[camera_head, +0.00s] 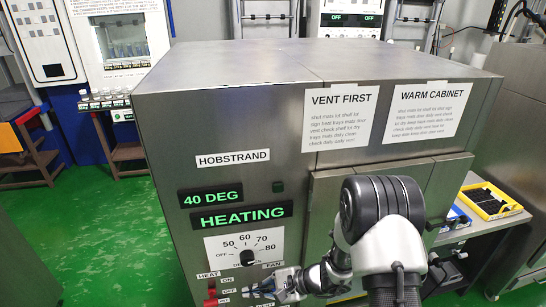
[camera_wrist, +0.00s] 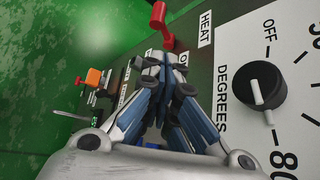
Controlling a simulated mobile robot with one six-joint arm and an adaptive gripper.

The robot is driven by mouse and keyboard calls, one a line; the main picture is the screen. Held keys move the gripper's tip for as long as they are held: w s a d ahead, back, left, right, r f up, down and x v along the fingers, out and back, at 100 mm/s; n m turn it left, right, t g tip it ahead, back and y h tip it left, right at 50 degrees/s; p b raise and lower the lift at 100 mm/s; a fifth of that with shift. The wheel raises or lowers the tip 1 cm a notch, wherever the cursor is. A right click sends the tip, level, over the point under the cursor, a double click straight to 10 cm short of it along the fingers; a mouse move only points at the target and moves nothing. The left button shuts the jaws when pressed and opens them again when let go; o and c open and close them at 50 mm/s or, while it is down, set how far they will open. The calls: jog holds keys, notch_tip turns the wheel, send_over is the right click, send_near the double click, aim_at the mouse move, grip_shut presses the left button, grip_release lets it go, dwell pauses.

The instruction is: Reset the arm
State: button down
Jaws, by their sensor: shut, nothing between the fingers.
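My arm reaches across the front of a grey metal cabinet (camera_head: 230,120) labelled HOBSTRAND and WARM CABINET. My gripper (camera_head: 250,290) is near the lower left of the cabinet's control panel. In the wrist view my gripper (camera_wrist: 162,65) is shut with nothing between its fingertips. The fingertips are close to the red HEAT lever (camera_wrist: 163,22); I cannot tell whether they touch it. The red lever also shows in the head view (camera_head: 211,293). The black DEGREES knob (camera_wrist: 258,85) is to the right of the fingers. The display reads 40 DEG (camera_head: 211,196) and HEATING (camera_head: 241,217).
An orange block-like part (camera_wrist: 94,77) sits on the panel left of the fingers. A table with a yellow tray (camera_head: 490,201) stands right of the cabinet. A dispenser with small jars (camera_head: 103,101) is at the back left. Green floor (camera_head: 120,235) is open at left.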

jog(key=s+d+r+n+g+h, duration=0.1)
jog(key=s+d+r+n, duration=0.15)
jog(key=r, duration=0.45)
jog(key=s+d+r+n+h, duration=0.1)
jog(key=s+r+n, duration=0.1)
jog(key=s+r, duration=0.3)
jog(key=s+d+r+n+g+h, duration=0.1)
jog(key=s+r+n, duration=0.15)
jog(key=r, duration=0.55)
jog(key=s+d+r+n+t+h, duration=0.2)
jog(key=s+d+r+h, duration=0.2)
jog(key=s+d, duration=0.2)
jog(key=s+d+r+n+t+h, duration=0.3)
jog(key=s+d, duration=0.4)
jog(key=d, duration=0.4)
notch_tip(320, 180, up, 2)
jog(key=shift+s+d+r+h, duration=0.15)
jog(key=shift+s+h, duration=0.1)
jog(key=shift+h, duration=0.35)
